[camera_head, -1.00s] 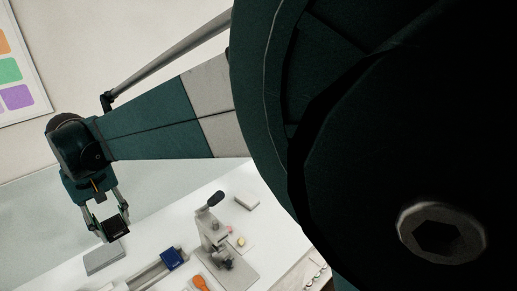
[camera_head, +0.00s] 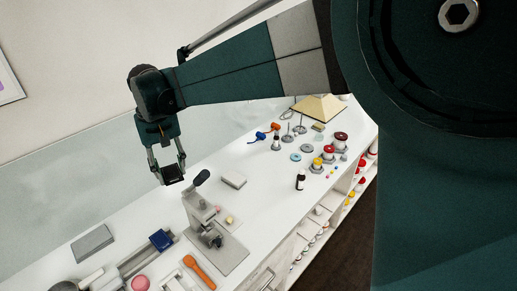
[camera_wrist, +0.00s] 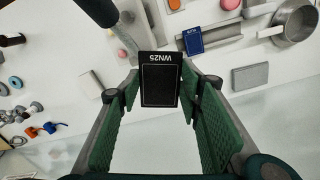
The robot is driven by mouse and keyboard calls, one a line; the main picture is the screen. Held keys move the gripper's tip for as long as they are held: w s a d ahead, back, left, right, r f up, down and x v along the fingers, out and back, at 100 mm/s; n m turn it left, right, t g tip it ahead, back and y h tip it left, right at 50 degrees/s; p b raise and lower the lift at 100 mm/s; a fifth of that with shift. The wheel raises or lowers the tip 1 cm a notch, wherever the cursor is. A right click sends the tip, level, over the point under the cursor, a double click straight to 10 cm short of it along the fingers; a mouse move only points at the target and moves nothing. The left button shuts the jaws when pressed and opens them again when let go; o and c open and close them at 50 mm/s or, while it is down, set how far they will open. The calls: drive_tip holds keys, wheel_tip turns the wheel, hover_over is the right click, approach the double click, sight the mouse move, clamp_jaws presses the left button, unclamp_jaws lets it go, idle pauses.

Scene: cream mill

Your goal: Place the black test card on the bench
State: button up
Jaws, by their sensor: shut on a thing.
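The black test card (camera_wrist: 159,84) is between the green pads of my gripper (camera_wrist: 160,92) in the wrist view, with white lettering along one edge. My gripper is shut on it. In the head view my gripper (camera_head: 170,172) holds the black test card (camera_head: 172,173) in the air above the bench, behind the lever press. The white bench (camera_head: 150,208) runs diagonally across the head view, and its surface shows below the card in the wrist view.
A lever press (camera_head: 206,218) stands close to my gripper. A grey block (camera_head: 233,180), a dark blue item (camera_head: 161,240), a grey slab (camera_head: 92,243) and an orange-handled tool (camera_head: 198,271) lie around it. Spools (camera_head: 328,152) and a bottle (camera_head: 300,180) stand farther right. Bare bench lies between.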

drive_tip(key=w+d+m, duration=0.1)
drive_tip(key=w+d, duration=0.3)
drive_tip(key=d, duration=0.3)
drive_tip(key=w+d+m, duration=0.1)
drive_tip(key=w+d, duration=0.2)
drive_tip(key=d, duration=0.4)
drive_tip(key=m+b, duration=0.1)
drive_tip(key=m, duration=0.2)
hover_over(262, 207)
wheel_tip(262, 207, down, 20)
drive_tip(key=shift+f, duration=0.25)
drive_tip(key=shift+f, duration=0.1)
drive_tip(key=shift+f, duration=2.8)
drive_tip(key=shift+f, duration=0.1)
drive_tip(key=shift+f, duration=2)
drive_tip(key=shift+f, duration=0.2)
